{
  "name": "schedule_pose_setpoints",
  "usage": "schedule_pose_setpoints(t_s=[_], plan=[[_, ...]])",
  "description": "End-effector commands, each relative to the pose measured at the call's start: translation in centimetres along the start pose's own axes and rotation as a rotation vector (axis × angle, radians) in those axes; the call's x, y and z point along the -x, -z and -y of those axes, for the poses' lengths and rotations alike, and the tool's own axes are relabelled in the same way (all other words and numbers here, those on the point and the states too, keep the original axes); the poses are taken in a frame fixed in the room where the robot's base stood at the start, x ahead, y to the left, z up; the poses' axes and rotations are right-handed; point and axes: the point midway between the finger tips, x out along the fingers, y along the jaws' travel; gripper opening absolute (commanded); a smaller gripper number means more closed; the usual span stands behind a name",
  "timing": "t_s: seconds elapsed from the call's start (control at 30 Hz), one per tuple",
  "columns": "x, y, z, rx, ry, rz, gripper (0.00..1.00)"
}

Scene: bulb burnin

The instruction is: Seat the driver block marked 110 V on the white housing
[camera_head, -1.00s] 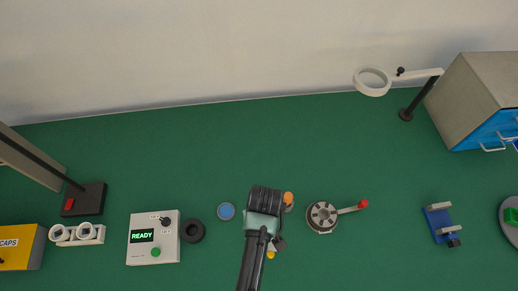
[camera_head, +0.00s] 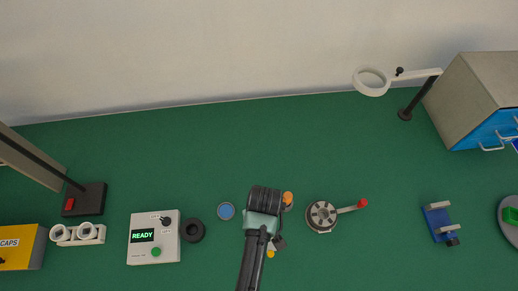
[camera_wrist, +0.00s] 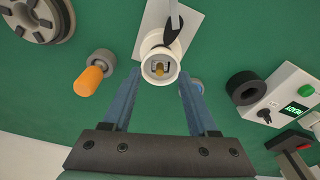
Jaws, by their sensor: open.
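The white housing (camera_wrist: 160,66) shows in the wrist view as a round white cup with a socket and a small brass-coloured contact inside. In the head view my gripper (camera_head: 264,200) covers most of this spot. No 110 V marking is legible, so I cannot tell which thing is the driver block.
An orange-tipped part (camera_wrist: 88,81) stands close left in the wrist view. The mat behind is clear.

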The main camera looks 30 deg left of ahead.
Motion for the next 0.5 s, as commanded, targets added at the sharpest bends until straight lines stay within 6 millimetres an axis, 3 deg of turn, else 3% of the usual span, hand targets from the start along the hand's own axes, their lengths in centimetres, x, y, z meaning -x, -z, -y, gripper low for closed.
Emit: schedule_pose_setpoints(t_s=[0.27, 0.5], plan=[[2.2, 0.0, -0.1, -0.001, -0.002, -0.003, 0.59], [7.1, 0.1, -0.1, 0.0, -0.004, -0.005, 0.59]])
